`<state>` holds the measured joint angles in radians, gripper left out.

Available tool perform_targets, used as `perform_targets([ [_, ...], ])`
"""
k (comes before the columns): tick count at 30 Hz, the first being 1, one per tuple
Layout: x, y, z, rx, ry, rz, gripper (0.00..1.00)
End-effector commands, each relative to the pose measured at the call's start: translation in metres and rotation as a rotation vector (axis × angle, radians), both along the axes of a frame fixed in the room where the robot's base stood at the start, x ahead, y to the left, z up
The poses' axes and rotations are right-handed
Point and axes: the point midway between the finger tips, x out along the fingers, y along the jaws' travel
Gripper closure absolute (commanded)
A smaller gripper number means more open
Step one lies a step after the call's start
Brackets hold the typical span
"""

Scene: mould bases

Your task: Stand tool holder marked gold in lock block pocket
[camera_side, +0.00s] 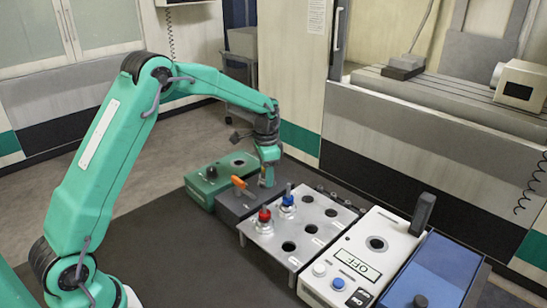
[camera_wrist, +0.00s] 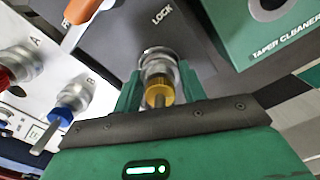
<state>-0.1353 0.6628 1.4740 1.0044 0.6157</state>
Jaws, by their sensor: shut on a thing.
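My gripper (camera_side: 266,183) is over the dark grey lock block (camera_side: 228,208), close to its top. In the wrist view my gripper (camera_wrist: 158,92) is shut on a tool holder with a gold collar (camera_wrist: 158,90) and a silver flange. The holder looks roughly upright. The lock block (camera_wrist: 120,55), printed LOCK, lies right under it. The pocket is hidden behind the holder and fingers, so I cannot tell how deep the holder sits. An orange lever (camera_side: 240,184) rises from the block, left of my gripper.
A grey rack (camera_side: 318,238) bears a red-collared holder (camera_side: 264,221) and a blue-collared holder (camera_side: 288,199), with several empty holes. A green taper cleaner (camera_side: 238,162) stands behind the block. A white box (camera_side: 375,225) and a blue box (camera_side: 440,270) stand at right.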

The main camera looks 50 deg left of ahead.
Motion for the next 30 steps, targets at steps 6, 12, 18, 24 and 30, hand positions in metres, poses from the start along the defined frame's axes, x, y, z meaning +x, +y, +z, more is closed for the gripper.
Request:
perform_targets([
  [6, 0.001, 0.0, 0.001, 0.001, -0.003, 0.0, 0.99],
  [12, 0.0, 0.0, 0.0, 0.0, -0.002, 0.0, 0.37],
  [18, 0.0, 0.0, 0.0, 0.0, -0.001, 0.0, 0.33],
  [24, 0.0, 0.0, 0.001, 0.0, 0.001, 0.0, 0.33],
  [30, 0.0, 0.0, 0.015, 0.0, -0.002, 0.0, 0.33],
])
